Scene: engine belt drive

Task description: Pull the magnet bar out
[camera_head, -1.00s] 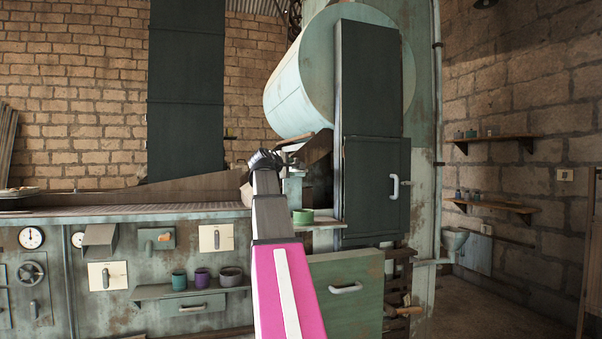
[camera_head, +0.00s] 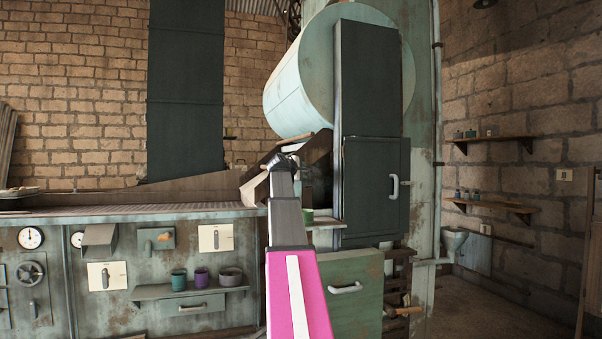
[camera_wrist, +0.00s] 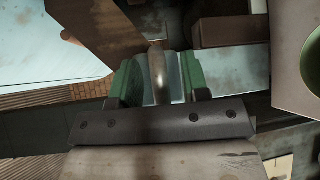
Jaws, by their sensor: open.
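My gripper (camera_head: 284,161) is at the end of my raised arm, by the brown angled housing left of the tall dark cabinet. In the wrist view my gripper (camera_wrist: 160,76) shows two green fingers set apart. A rounded metal bar (camera_wrist: 157,72) shows between them, with a visible gap on its right side. It looks like the magnet bar, but I cannot be sure. I cannot tell whether it touches the left finger. In the head view my arm and the housing hide this spot.
The tall dark cabinet (camera_head: 371,130) stands close on the right. The long counter (camera_head: 120,211) runs to the left. Brown panels (camera_wrist: 98,30) crowd the fingers in the wrist view.

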